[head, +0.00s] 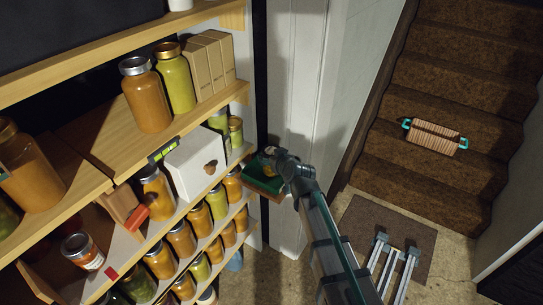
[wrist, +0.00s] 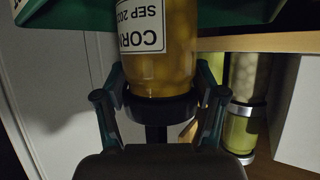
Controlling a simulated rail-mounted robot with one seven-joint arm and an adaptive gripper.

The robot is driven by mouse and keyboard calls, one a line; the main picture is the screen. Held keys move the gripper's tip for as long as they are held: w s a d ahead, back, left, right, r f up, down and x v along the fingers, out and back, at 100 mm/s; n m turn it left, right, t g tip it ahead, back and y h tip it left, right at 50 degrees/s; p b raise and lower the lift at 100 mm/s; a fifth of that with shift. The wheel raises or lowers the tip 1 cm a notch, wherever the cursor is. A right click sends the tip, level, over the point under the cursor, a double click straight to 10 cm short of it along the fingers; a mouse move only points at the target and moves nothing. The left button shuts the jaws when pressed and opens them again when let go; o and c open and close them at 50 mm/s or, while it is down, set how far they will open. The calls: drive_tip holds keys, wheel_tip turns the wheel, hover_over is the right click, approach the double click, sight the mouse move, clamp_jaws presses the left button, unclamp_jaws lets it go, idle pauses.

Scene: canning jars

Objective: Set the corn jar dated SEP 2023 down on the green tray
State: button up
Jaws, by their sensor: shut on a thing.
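My gripper (wrist: 162,88) is shut on the corn jar (wrist: 160,68), with a finger on each side near its dark lid. The wrist view is upside down: the label reads CORN and SEP 202, with the last digit not clear. The green tray (wrist: 248,14) lies along the top of that view, at the jar's base end, which is cut off. In the head view the green tray (head: 262,185) is beside the shelf's right end. My gripper (head: 272,154) is over it, and the jar is mostly hidden. I cannot tell whether the jar touches the tray.
Shelves with several jars stand on the left, with a white box (head: 195,162) near the tray. Other jars (wrist: 243,125) show close by in the wrist view. A white wall panel (head: 290,100) is behind my gripper. Stairs with a wooden basket (head: 435,137) are at right.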

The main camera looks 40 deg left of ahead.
drive_tip(key=shift+f, duration=0.2)
drive_tip(key=o, duration=1.5)
drive_tip(key=shift+r, duration=0.1)
drive_tip(key=shift+o, duration=0.2)
drive_tip(key=shift+r, duration=0.15)
